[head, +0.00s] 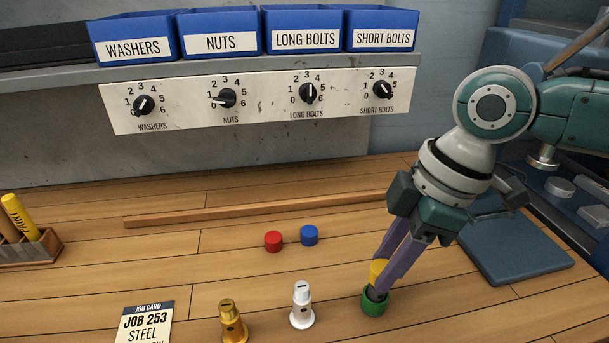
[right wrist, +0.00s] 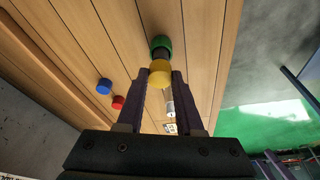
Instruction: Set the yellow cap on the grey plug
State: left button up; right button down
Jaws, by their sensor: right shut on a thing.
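My right gripper (head: 380,283) points down at the right front of the bench, shut on the yellow cap (head: 377,271). In the right wrist view the cap (right wrist: 160,73) sits between the fingertips (right wrist: 161,76). In the head view the green piece (head: 374,303) is on the bench, right below the gripper. The fingers hide most of the dark piece. I cannot tell whether the cap touches it. My left gripper is not in view.
A white plug (head: 301,308) and a brass plug (head: 232,325) stand to the left. A red cap (head: 273,241) and a blue cap (head: 309,235) lie behind. A wooden strip (head: 250,210) crosses the bench. A blue pad (head: 515,245) lies at the right.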

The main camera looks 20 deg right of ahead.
grip_release()
dwell(0.8)
dwell(0.5)
notch_tip(320, 180, up, 7)
jog(key=p, duration=0.7)
jog(key=shift+p, duration=0.4)
